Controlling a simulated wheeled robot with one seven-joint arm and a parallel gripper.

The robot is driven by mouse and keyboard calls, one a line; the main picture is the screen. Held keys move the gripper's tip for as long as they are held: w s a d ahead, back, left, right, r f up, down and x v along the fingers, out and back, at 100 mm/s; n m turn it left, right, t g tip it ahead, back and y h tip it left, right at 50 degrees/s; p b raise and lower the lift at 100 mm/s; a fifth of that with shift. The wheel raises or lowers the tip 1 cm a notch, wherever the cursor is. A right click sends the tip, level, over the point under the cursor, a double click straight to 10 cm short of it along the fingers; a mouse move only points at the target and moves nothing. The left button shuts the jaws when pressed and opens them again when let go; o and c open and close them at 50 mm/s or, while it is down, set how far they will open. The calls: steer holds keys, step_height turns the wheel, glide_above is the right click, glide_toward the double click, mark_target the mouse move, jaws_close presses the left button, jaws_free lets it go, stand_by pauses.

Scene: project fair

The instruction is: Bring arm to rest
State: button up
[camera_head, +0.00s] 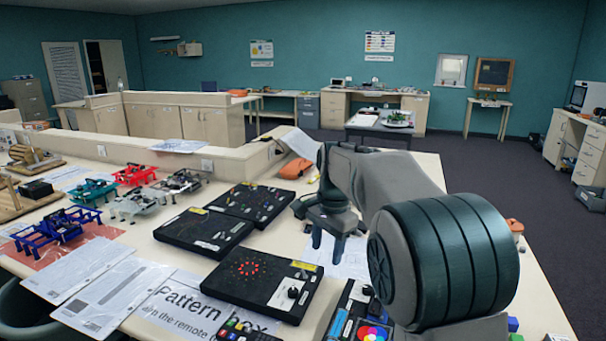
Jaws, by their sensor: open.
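My gripper (328,240) hangs at the end of my arm, fingers pointing down, above the right part of the table (528,300). Its fingers are apart and I see nothing between them. Behind and below the fingers lies a white paper sheet (348,264). My arm is bent and fills the right middle of the view, covering part of the table behind it.
Small coloured frames, including a blue one (58,228), stand farther left. A low partition (242,160) runs behind them. Dark floor (500,170) is open at right.

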steer(key=s+d+f+n+t, duration=0.1)
steer(key=s+d+f+n, duration=0.1)
steer(key=s, duration=0.7)
steer(key=s+d+f+n, duration=0.1)
steer(key=s+d+n, duration=0.3)
steer(key=s, duration=0.5)
steer(key=s+d+f+n+t, duration=0.1)
steer(key=s+d+n, duration=0.3)
steer(key=s, duration=0.6)
steer(key=shift+f+t+h, duration=0.3)
steer(key=shift+f+h, duration=0.1)
steer(key=shift+f, duration=0.4)
steer(key=shift+a, duration=0.1)
stand_by(1.6)
